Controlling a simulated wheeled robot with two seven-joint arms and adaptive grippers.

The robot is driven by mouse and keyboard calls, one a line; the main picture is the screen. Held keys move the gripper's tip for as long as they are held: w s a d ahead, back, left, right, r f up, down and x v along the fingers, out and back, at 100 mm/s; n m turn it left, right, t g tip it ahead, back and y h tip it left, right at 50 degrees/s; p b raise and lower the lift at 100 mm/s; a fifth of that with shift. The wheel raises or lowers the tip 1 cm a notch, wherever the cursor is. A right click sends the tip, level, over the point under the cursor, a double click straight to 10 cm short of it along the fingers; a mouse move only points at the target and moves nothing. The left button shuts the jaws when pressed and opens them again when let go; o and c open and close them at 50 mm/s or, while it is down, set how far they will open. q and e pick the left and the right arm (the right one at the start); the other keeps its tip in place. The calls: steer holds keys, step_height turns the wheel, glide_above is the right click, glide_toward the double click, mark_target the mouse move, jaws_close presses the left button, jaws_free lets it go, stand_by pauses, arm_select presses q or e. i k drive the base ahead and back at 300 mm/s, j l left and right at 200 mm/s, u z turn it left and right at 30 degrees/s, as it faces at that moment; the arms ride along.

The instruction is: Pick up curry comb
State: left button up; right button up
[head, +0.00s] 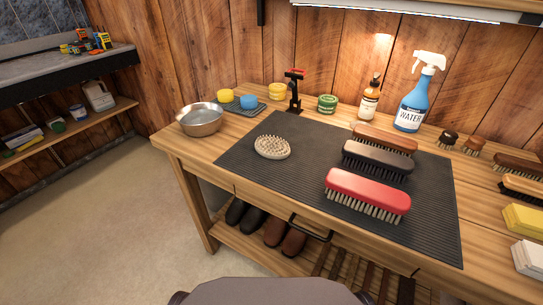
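A pale oval grooming tool with short nubs or bristles facing up, which looks like the curry comb (272,147), lies on the left part of the dark ribbed mat (300,190) on the wooden workbench. Nothing covers it or touches it from the side. Neither of my grippers shows in the head view.
Red (368,192), black (377,158) and brown (385,138) brushes lie on the mat's right half. A metal bowl (200,119) stands at the bench's left corner. A blue spray bottle (412,105), amber bottle (369,102) and tins line the back. The mat's front left is clear.

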mark_target(270, 148)
steer(key=i+j+z, duration=0.15)
steer(key=j, duration=0.25)
steer(key=j+z, duration=0.15)
steer(key=j, duration=0.25)
steer(key=i+j+z, duration=0.15)
steer(key=j, duration=0.3)
